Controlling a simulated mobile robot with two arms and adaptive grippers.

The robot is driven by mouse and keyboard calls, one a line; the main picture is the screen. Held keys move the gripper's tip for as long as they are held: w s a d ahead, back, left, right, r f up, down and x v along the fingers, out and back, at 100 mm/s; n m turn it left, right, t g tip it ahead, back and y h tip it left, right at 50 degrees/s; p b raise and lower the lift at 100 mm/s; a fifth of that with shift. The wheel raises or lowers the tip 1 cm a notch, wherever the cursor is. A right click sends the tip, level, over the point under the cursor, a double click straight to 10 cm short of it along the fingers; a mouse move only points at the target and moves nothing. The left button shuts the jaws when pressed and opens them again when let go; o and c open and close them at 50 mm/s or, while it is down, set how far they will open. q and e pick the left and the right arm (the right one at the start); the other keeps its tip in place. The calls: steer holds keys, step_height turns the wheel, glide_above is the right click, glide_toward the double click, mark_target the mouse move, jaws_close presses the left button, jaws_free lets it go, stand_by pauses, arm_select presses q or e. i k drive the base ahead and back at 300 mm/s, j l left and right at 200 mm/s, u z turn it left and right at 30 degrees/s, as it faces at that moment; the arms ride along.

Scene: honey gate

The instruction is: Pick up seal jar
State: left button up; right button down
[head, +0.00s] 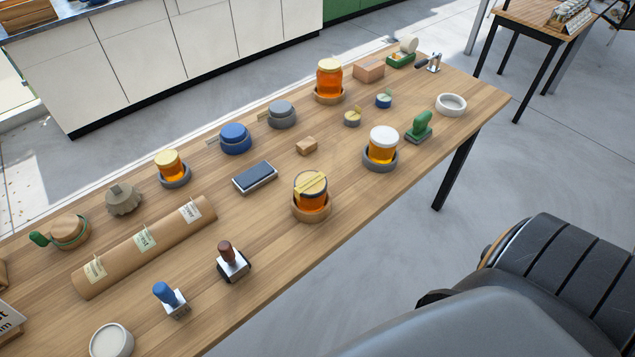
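Several honey jars stand upright on the wooden table. The front jar (311,190) has a yellow strip across its dark-rimmed lid and sits in a wooden ring base (311,212). A white-lidded jar (382,147) sits in a dark grey base to its right. A tall jar with a pale yellow lid (330,80) stands in a wooden base at the back. A smaller yellow-lidded jar (169,165) sits in a grey base at the left. I cannot tell for certain which is the seal jar. Neither of my grippers is in view.
Two stamps (233,262) (170,299), a brown paper roll (146,245) and an ink pad (255,177) lie left of the front jar. A green stamp (418,127) stands near the white-lidded jar. The wood right of the brown-handled stamp is clear.

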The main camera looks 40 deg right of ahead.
mark_target(314, 200)
steer(key=z, duration=1)
